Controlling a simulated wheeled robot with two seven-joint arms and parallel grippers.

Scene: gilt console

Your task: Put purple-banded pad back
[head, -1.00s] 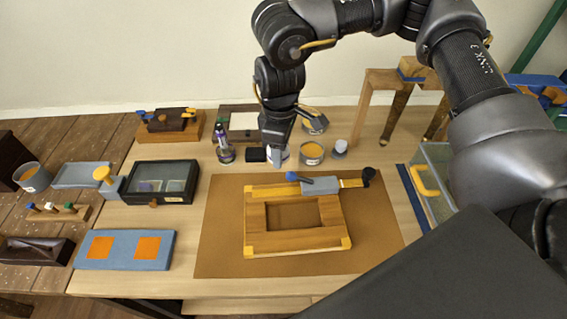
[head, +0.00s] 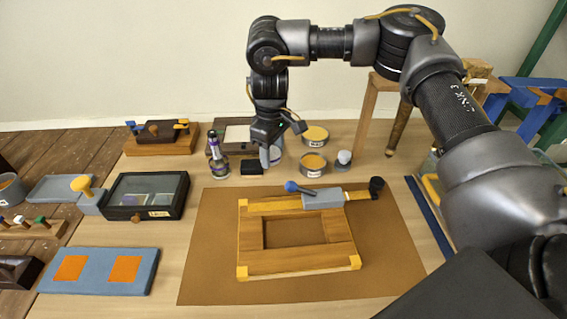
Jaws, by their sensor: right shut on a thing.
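My right gripper (head: 270,150) hangs downward over the back of the table, behind the brown mat. It is shut on a small pale thing that its fingers largely hide. I cannot make out a purple band on it, so I cannot tell for sure that it is the purple-banded pad. A bottle with a purple band (head: 217,157) stands upright to the left of the gripper. A small black block (head: 251,168) lies on the table just left of the fingers. My left gripper is not in view.
A wooden frame (head: 250,262) lies on the brown mat (head: 205,275), with a grey-bodied tool (head: 323,199) across its back edge. A dark glazed box (head: 178,205) and blue board (head: 150,272) are left. A shallow tray (head: 230,146) lies behind.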

